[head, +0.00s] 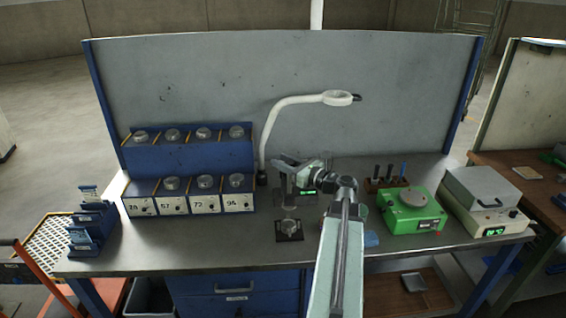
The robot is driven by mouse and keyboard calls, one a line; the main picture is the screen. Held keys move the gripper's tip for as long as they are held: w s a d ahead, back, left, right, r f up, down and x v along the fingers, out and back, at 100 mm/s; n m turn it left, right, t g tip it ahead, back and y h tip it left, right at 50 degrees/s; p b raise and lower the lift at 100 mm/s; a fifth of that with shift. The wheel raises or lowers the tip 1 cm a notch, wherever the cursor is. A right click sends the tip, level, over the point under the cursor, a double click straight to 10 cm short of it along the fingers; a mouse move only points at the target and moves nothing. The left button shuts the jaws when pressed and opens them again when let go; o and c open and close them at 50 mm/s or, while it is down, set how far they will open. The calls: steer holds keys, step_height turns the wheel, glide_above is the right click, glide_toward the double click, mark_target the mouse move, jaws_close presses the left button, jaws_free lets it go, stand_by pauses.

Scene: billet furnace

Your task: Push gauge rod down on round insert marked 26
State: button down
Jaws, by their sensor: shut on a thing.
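My gripper (288,172) is above the middle of the bench, shut on what looks like the gauge rod (290,192), a thin upright shape that is small and partly hidden. Below it a round metal insert (289,226) sits on a dark square plate (290,237). I cannot read a number on this insert, nor tell whether the rod touches it. A blue two-tier rack (190,153) at the left holds several round metal pieces. Its front labels seem to read 26 (138,206), 57, 72 and 94; the first is hard to read.
A unit with a green display (308,192) stands behind my gripper. A white lamp arm (275,118) rises beside the rack. To the right are a tool block (386,184), a green machine (412,212) and a grey box (484,200). Blue holders (88,225) stand far left.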

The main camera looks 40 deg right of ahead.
mark_target(289, 185)
step_height(289, 185, down, 9)
steer(key=b, duration=0.9)
steer(key=shift+r, duration=0.1)
steer(key=c, duration=1)
jaws_free()
steer(key=s, duration=0.8)
steer(key=shift+d, duration=0.35)
steer(key=shift+w, duration=0.1)
